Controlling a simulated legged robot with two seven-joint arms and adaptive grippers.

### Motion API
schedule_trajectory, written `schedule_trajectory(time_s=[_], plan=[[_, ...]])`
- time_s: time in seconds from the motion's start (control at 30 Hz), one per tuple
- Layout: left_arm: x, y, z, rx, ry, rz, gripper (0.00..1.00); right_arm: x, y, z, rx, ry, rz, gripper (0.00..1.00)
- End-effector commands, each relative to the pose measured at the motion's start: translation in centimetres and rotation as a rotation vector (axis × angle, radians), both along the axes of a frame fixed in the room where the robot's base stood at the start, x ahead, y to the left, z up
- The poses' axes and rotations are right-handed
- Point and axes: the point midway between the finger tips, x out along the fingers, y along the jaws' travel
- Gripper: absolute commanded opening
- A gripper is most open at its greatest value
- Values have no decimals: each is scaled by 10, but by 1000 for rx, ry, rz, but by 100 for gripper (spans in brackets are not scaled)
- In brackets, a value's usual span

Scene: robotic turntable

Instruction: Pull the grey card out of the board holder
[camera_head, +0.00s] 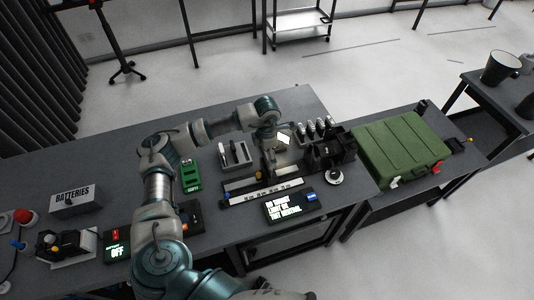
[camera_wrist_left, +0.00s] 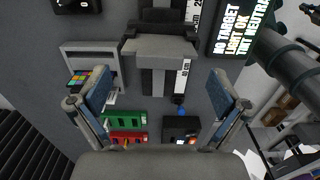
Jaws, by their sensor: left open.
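The board holder (camera_head: 235,158) is a small light-grey stand on the table's middle, with upright boards in it. In the left wrist view the holder (camera_wrist_left: 92,47) is a pale frame at the left, with a colour-patch board (camera_wrist_left: 78,79) in it. A pale grey edge shows beside the patches, but I cannot tell clearly which part is the grey card. My left gripper (camera_head: 277,157) hangs over the table to the right of the holder. In the left wrist view its fingers (camera_wrist_left: 163,98) are wide apart with nothing between them. My right gripper is not in view.
A ruled rail (camera_head: 262,193) lies in front of the holder, with a lit display (camera_head: 290,207) nearer. A green module (camera_head: 190,176) stands left of the holder. Black equipment (camera_head: 330,148) and a green case (camera_head: 400,148) are at the right. The table behind the holder looks clear.

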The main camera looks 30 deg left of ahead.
Motion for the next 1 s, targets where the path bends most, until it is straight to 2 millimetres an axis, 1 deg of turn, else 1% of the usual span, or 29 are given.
schedule_trajectory(time_s=[0.07, 0.17, 0.27, 0.5, 0.63, 0.7, 0.8, 1.0], plan=[[0, 0, 1, 0, 0, 0, 100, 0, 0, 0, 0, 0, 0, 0], [1, 0, 9, -1, -2, 0, 100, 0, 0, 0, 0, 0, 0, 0], [1, 0, 27, -1, -3, 0, 100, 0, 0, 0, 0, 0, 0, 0], [2, 0, 81, -1, -3, 0, 100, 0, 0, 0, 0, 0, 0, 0], [2, 0, 103, -1, -3, -1, 100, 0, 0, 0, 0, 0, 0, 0], [2, 0, 111, -2, -1, -1, 100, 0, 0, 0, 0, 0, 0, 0], [1, 1, 117, -1, 1, 0, 100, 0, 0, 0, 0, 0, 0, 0], [1, 1, 119, 0, 1, 0, 100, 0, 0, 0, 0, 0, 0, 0]])
